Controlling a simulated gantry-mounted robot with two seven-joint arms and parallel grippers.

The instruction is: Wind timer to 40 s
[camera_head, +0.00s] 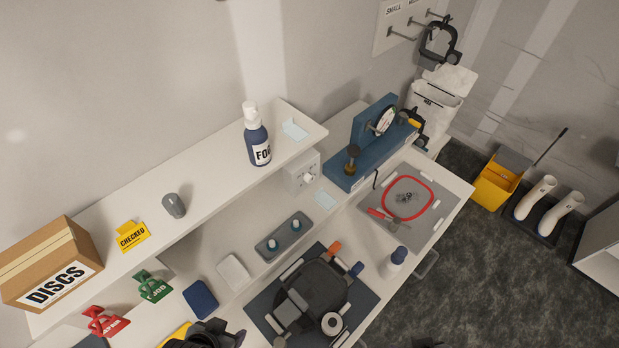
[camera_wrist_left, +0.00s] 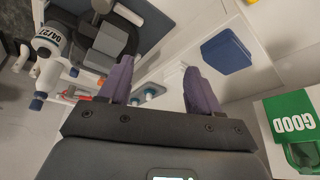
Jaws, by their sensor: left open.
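A white box with a round pale knob (camera_head: 303,172) stands under the right end of the shelf in the head view. It looks like the timer; its dial marks are too small to read. I cannot pick it out surely in the left wrist view. My left gripper (camera_head: 207,335) is at the bottom edge of the head view, well apart from the box. In the left wrist view its two purple fingers (camera_wrist_left: 159,88) are spread, with nothing held between them. My right gripper does not show.
A grey tray with two teal-topped pieces (camera_head: 283,237) lies in front of the box. A black mask (camera_head: 312,287) rests on a dark mat. A blue FOG bottle (camera_head: 257,138) stands on the shelf (camera_head: 207,165). A blue pad (camera_head: 201,299) and green stand (camera_head: 154,287) are near my left gripper.

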